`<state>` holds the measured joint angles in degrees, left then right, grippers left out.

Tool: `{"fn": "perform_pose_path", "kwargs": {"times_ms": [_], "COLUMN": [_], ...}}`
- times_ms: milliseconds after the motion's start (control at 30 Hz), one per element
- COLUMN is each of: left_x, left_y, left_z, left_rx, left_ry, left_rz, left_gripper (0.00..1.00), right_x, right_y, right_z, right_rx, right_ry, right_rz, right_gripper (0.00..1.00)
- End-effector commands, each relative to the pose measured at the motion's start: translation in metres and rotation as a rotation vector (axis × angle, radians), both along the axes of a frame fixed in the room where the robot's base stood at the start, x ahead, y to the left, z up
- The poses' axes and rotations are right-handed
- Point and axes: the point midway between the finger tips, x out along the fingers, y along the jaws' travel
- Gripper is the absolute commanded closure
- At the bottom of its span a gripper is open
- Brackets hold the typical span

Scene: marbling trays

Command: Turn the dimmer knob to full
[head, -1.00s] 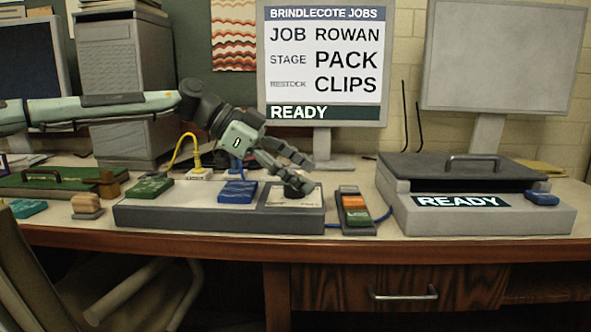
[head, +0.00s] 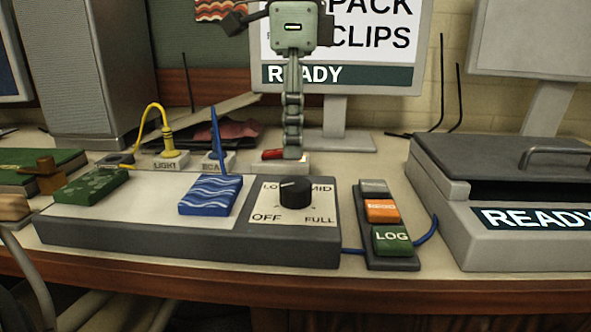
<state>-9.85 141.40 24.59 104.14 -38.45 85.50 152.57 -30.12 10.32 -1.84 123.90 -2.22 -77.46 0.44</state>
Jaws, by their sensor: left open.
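The dimmer knob (head: 295,193) is a round black knob on a pale plate at the right end of the long grey control panel (head: 190,248). Labels LO, MID, OFF and FULL surround it; I cannot clearly tell where it points. My left gripper (head: 292,156) hangs fingers down behind the panel, apart from the knob. Its fingers are open but seen edge-on, one in front of the other. The tips are by a red switch (head: 272,154) on a white block; I cannot tell whether they touch it. My right gripper is out of view.
A green block (head: 91,186) and a blue wavy-patterned block (head: 210,195) sit on the panel. To its right are a button strip with a green LOG button (head: 392,239) and a grey lidded box (head: 470,239) reading READY. Yellow and blue cables rise from sockets behind.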

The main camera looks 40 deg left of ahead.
Motion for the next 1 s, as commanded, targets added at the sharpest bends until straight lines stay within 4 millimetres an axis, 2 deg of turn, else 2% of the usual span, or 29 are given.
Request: {"fn": "perform_pose_path", "kwargs": {"times_ms": [200,400,533,767,1000], "left_x": [-0.001,-0.001,-0.001,0.000,0.000], "left_y": [-0.001,0.000,-0.001,-0.001,-0.001], "left_z": [-0.037,-0.061,-0.068,-0.069,-0.068], "left_rx": [-0.004,-0.004,-0.005,-0.004,-0.005], "left_ry": [0.002,-0.001,-0.001,-0.003,-0.003], "left_rz": [-0.002,-0.001,-0.001,0.000,0.000], "left_gripper": [0.39,0.39,0.39,0.39,0.66], "right_x": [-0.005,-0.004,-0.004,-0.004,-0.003], "right_y": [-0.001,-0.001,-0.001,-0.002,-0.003], "right_z": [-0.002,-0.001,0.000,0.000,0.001], "right_rx": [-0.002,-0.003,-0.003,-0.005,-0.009], "right_ry": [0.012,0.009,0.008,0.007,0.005], "right_rz": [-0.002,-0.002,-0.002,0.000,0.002], "right_gripper": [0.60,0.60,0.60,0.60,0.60]}}
